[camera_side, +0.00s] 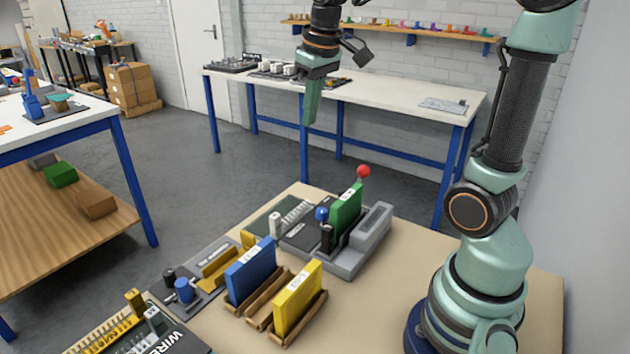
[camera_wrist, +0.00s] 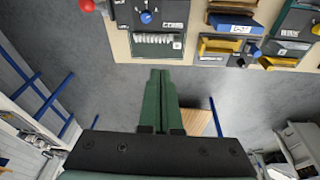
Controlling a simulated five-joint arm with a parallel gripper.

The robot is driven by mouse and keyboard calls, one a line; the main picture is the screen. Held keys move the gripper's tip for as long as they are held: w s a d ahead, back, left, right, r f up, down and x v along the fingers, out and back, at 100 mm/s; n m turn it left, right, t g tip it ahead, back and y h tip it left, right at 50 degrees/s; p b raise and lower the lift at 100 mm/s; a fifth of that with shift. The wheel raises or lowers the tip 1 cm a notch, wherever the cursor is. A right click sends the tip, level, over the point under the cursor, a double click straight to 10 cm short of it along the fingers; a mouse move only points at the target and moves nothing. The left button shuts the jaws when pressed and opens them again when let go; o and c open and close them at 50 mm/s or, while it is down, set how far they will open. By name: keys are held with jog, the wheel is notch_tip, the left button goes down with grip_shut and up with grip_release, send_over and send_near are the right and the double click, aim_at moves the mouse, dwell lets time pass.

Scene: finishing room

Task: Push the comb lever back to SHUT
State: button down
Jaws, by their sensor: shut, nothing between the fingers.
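A grey binding machine (camera_side: 368,240) stands at the back of the beige table. A lever with a blue knob (camera_side: 321,213) rises beside the white comb (camera_side: 290,216), and a red knob (camera_side: 363,171) is farther back. I take the blue-knob lever for the comb lever; whether it stands at SHUT cannot be read. In the wrist view the blue knob (camera_wrist: 146,17) is at the top, near the white comb (camera_wrist: 158,40), with the red knob (camera_wrist: 86,5) to its left. My gripper (camera_side: 309,122) is shut and empty, high above and behind the machine, touching nothing; its green fingers (camera_wrist: 160,72) point down.
A green book (camera_side: 346,210) stands upright in the machine. A blue book (camera_side: 250,271) and a yellow book (camera_side: 298,299) stand in wooden racks in front. Other devices, one marked WIRE (camera_side: 160,335), lie to the left. Space around my gripper is clear; a white bench (camera_side: 400,93) is behind.

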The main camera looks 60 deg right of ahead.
jog(key=w+d+f+m+g+y, duration=0.15)
jog(key=d+f, duration=0.25)
jog(key=d, duration=0.6)
jog(key=w+d+f+g, duration=0.3)
jog(key=d, duration=0.6)
jog(key=s+a+f, duration=0.1)
jog(key=s+f, duration=0.4)
jog(key=f, duration=0.5)
jog(key=shift+s+a+t, duration=0.15)
jog(key=shift+s+t, duration=0.1)
jog(key=shift+t, duration=0.1)
jog(key=shift+f, duration=0.1)
jog(key=shift+s, duration=1)
jog(key=shift+w, duration=0.1)
